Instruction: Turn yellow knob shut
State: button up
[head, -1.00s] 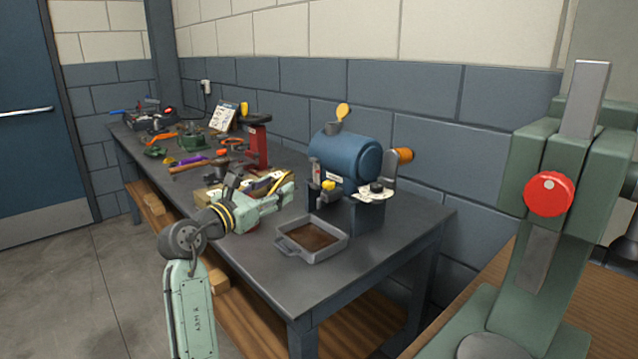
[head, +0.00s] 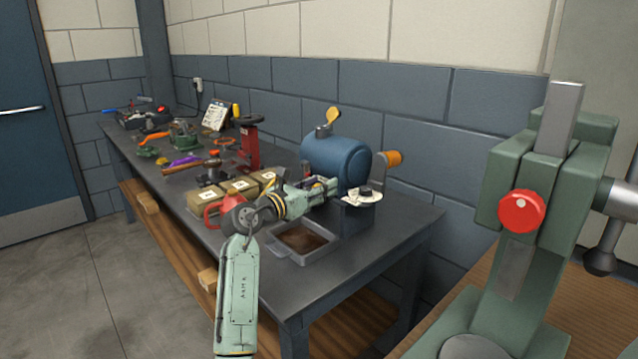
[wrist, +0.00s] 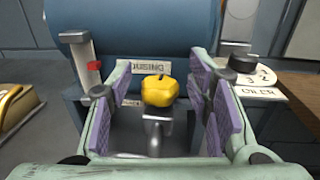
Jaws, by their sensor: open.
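The yellow knob (wrist: 160,90) sits on a short metal stem on the front of a machine with a blue cylindrical tank (head: 336,160). In the wrist view, my gripper (wrist: 165,95) is open, with its purple-padded fingers to the left and right of the knob. A gap shows on each side, and I cannot tell how deep the knob is between the pads. In the head view my gripper (head: 315,190) is in front of the tank and hides the knob. A label lies behind the knob, partly hidden.
A grey tray (head: 300,243) lies below my arm. Tan boxes (head: 240,188) and a red can stand to the left.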

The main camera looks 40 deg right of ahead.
jog(key=shift+d, duration=0.1)
jog(key=shift+c, duration=0.3)
grip_shut()
